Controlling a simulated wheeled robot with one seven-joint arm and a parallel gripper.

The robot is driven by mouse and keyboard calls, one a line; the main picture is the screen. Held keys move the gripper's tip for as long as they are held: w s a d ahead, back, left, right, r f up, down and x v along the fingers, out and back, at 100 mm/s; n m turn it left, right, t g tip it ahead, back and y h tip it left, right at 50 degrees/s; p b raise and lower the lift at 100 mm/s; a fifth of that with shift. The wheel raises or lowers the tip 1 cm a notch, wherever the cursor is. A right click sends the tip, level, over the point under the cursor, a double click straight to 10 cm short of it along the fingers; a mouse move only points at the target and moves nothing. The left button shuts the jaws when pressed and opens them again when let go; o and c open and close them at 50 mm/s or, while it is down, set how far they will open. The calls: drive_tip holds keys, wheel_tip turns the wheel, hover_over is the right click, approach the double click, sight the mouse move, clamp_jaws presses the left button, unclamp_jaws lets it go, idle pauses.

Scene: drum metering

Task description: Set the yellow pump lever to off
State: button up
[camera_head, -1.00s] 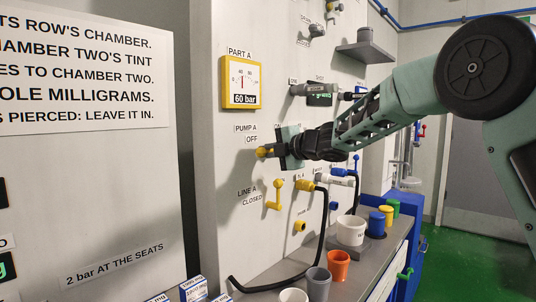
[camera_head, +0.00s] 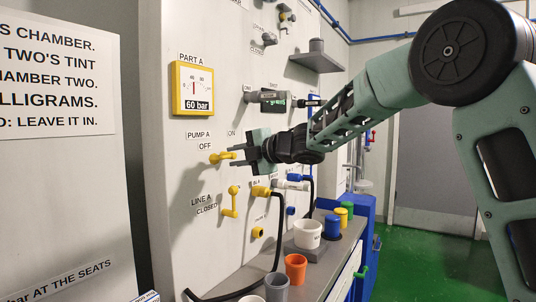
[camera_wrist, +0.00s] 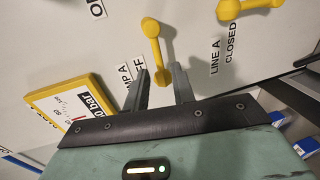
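The yellow pump lever (camera_head: 222,157) is on the white panel, just below and right of the PUMP A and OFF labels. It lies about level, running left to right. It also shows in the wrist view (camera_wrist: 155,48), beside the OFF lettering. My gripper (camera_head: 237,155) is at the right of the lever, with its fingers pointing at the panel. In the wrist view my gripper (camera_wrist: 162,77) has a clear gap between its fingers, and one end of the lever shows at that gap. I cannot tell whether they touch. Nothing is gripped.
The yellow Line A lever (camera_head: 231,202) is below, near the CLOSED label. The yellow gauge (camera_head: 192,89) above reads 60 bar. Grey valves (camera_head: 266,97) and a shelf (camera_head: 317,62) are to the upper right. Cups, including an orange one (camera_head: 296,267), stand on the bench below.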

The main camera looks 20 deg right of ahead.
drive_tip(key=v, duration=1.1)
drive_tip(key=shift+s+d, duration=0.25)
drive_tip(key=s+a+f+m+g+h+p, duration=0.35)
drive_tip(key=s+a+f+m+h, duration=0.25)
drive_tip(key=s+a+f+m, duration=0.5)
drive_tip(key=s+f+m+g+h+p, duration=0.1)
drive_tip(key=s+f+m+g, duration=0.2)
drive_tip(key=s, duration=1)
drive_tip(key=s+a+f+m+g+h+p, duration=0.1)
drive_tip(key=s+f+m+g, duration=0.2)
drive_tip(key=s, duration=1)
wheel_tip(320, 180, down, 5)
drive_tip(key=g, duration=0.3)
drive_tip(key=shift+s+m+h, duration=0.25)
drive_tip(key=shift+m+h, duration=0.05)
drive_tip(key=shift+m, duration=0.1)
